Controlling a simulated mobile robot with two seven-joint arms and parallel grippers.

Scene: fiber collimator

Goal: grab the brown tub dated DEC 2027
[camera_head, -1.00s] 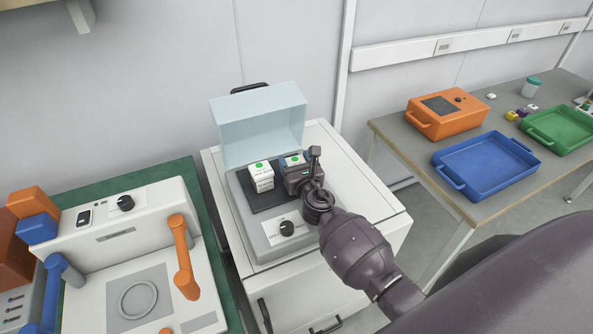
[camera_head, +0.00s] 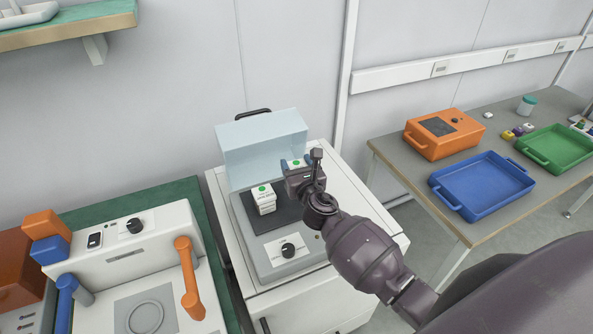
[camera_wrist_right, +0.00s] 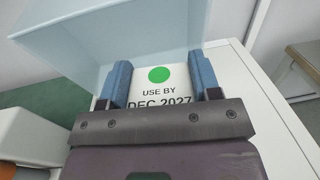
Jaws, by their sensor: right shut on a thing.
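My right gripper (camera_head: 297,172) is shut on a tub with a white label face (camera_wrist_right: 160,88) that bears a green dot and the words USE BY DEC 2027 in the right wrist view. The blue fingers stand on either side of it. Its brown colour does not show; in the head view most of it is hidden behind the gripper. It appears held above the dark tray area of the grey device (camera_head: 277,262), near the raised pale blue lid (camera_head: 262,140). Another white-labelled container with a green dot (camera_head: 264,200) stands on that tray to the left. My left gripper is not in view.
The device stands on a white cabinet (camera_head: 385,235). A white machine with orange and blue handles (camera_head: 125,275) is at the left. On the right table are an orange box (camera_head: 430,145), a blue tray (camera_head: 452,200) and a green tray (camera_head: 535,158).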

